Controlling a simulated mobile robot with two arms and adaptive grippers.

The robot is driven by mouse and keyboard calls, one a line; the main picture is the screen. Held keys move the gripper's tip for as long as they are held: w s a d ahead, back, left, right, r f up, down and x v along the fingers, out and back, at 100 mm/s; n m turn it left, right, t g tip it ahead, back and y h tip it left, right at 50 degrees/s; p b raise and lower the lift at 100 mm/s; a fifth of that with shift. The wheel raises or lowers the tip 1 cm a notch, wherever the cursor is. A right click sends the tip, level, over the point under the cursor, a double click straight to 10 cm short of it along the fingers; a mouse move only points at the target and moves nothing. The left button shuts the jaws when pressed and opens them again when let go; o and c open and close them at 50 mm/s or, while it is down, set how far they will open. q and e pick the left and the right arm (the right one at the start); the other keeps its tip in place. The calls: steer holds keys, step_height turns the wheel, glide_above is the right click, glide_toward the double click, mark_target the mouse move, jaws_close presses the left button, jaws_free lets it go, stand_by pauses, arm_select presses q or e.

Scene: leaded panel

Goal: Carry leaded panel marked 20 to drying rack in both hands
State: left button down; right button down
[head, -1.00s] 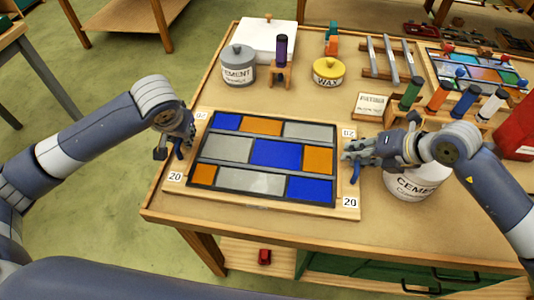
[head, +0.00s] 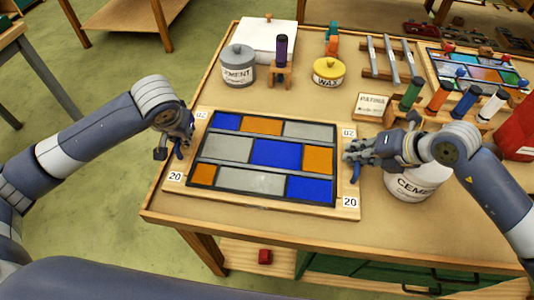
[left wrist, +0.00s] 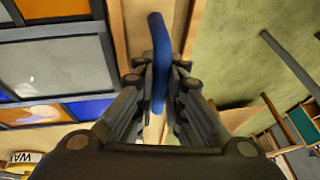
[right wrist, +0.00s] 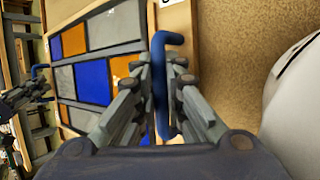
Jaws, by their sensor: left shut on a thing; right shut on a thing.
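The leaded panel marked 20 (head: 228,149) lies in its wooden board frame (head: 272,203) on the workbench, with blue, orange and grey panes. Number tags sit at its corners. My left gripper (head: 185,143) is at the board's left edge, shut on a blue handle (left wrist: 160,60). My right gripper (head: 352,157) is at the right edge, shut on another blue handle (right wrist: 160,85). I cannot tell whether the board touches the bench. The drying rack cannot be made out for certain.
A cement tub (head: 237,66), a wax tin (head: 328,72) and a patina box (head: 371,106) stand behind the panel. A white cement tub (head: 414,183) stands close by my right gripper. A second coloured panel (head: 480,70) lies at the back right. Floor is open at left.

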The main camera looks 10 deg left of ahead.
arm_select(q)
steer(key=shift+w+r, duration=0.1)
steer(key=shift+r, duration=0.25)
arm_select(e)
steer(key=shift+w+r, duration=0.1)
steer(key=shift+r, duration=0.3)
